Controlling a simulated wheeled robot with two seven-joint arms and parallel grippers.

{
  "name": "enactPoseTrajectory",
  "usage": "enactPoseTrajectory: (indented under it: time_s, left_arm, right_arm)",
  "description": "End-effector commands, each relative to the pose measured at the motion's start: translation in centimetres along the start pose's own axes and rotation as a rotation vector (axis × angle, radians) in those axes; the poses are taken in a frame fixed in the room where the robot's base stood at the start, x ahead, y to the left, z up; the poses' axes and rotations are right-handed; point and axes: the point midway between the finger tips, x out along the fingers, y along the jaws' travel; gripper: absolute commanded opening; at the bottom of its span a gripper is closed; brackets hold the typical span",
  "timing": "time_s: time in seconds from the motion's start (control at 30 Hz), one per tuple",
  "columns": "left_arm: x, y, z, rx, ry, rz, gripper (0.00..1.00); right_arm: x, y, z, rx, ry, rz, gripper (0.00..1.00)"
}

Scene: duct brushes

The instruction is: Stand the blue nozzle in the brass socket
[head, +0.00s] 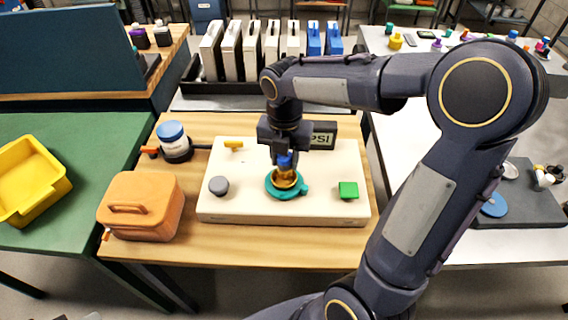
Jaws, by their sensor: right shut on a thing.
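My right gripper (285,150) points down over the middle of the cream box on the wooden table. It is shut on the blue nozzle (285,161), of which a small blue part shows below the fingers. Directly under it is the brass socket (286,180), a gold-coloured ring set in a teal base (273,190). The nozzle's lower end is at the socket's mouth; I cannot tell how deep it sits. The nozzle looks about upright. My left gripper is not in view.
The cream box (240,208) also bears a grey knob (219,186) and a green block (348,190). An orange case (142,206) stands left, with a blue-lidded jar (172,138) behind it. A dark PSI sign (323,135) stands behind the gripper. The table's front strip is clear.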

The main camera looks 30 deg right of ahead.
Motion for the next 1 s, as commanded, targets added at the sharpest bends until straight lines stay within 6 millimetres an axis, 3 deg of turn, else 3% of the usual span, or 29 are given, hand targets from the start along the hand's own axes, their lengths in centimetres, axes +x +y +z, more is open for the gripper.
enactPoseTrajectory:
  time_s: [0.13,0.67,0.7,0.87,1.0]
  left_arm:
    - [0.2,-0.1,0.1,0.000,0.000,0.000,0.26]
    - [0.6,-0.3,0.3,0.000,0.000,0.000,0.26]
    - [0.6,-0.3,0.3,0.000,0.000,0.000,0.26]
    - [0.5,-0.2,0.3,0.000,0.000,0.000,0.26]
    - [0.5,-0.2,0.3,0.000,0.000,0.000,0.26]
  right_arm:
    - [2.1,0.1,-0.2,-0.004,0.003,-0.002,0.10]
    - [3.1,0.1,-0.1,-0.003,0.001,0.000,0.10]
    - [3.1,0.1,-0.1,-0.003,0.001,0.000,0.35]
    - [3.0,0.1,-0.1,-0.003,0.001,0.000,0.55]
    - [3.0,0.1,-0.1,-0.003,0.001,0.000,0.55]
